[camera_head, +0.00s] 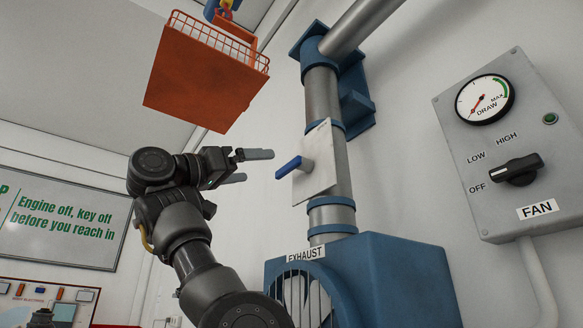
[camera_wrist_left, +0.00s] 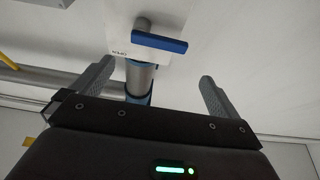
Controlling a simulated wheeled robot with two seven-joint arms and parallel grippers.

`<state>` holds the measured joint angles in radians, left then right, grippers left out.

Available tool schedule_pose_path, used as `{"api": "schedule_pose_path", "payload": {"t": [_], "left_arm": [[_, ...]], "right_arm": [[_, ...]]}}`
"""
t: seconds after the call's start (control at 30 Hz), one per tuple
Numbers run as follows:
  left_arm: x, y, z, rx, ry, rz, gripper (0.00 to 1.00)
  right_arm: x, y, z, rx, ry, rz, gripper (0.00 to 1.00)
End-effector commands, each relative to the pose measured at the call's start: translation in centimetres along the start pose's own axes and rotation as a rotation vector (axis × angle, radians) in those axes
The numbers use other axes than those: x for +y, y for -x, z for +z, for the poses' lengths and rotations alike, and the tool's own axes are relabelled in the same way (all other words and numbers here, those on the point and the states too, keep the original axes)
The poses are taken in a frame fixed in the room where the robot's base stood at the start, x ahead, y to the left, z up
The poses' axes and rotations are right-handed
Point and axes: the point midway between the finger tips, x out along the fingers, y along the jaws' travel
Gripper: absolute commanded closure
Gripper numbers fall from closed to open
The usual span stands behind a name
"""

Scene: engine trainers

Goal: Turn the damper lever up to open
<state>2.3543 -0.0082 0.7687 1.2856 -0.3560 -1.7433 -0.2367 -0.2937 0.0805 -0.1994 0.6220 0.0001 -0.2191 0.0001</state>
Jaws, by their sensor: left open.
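The damper lever (camera_head: 289,168) has a blue handle on a metal pivot, on a white plate (camera_head: 318,178) fixed to the grey exhaust pipe. In the head view the handle points left and slightly down. My left gripper (camera_head: 258,166) is open and empty, just left of the handle, with a small gap to it. In the left wrist view the blue lever (camera_wrist_left: 160,42) lies across the top middle, beyond and between the two spread fingertips (camera_wrist_left: 156,72). My right gripper is not in view.
A blue EXHAUST fan housing (camera_head: 400,275) stands below the pipe. A grey FAN box (camera_head: 525,150) with a dial and a knob is on the wall at right. An orange basket (camera_head: 200,80) hangs above my left arm. A lettered sign (camera_head: 65,220) is at left.

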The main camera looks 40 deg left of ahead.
Motion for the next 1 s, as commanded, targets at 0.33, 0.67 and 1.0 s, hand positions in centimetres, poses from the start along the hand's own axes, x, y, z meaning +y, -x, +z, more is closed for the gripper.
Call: {"api": "schedule_pose_path", "payload": {"t": [0.33, 0.67, 1.0], "left_arm": [[0.1, -6.0, -0.3, -0.006, 0.003, 0.005, 0.0], [0.1, -10.2, -0.1, -0.003, 0.001, 0.001, 0.0], [0.0, -10.7, 0.1, -0.002, 0.001, 0.001, 0.0]], "right_arm": [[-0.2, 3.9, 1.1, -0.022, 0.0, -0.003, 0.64], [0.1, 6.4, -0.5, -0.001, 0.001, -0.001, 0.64], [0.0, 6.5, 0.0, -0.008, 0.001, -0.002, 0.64]]}}
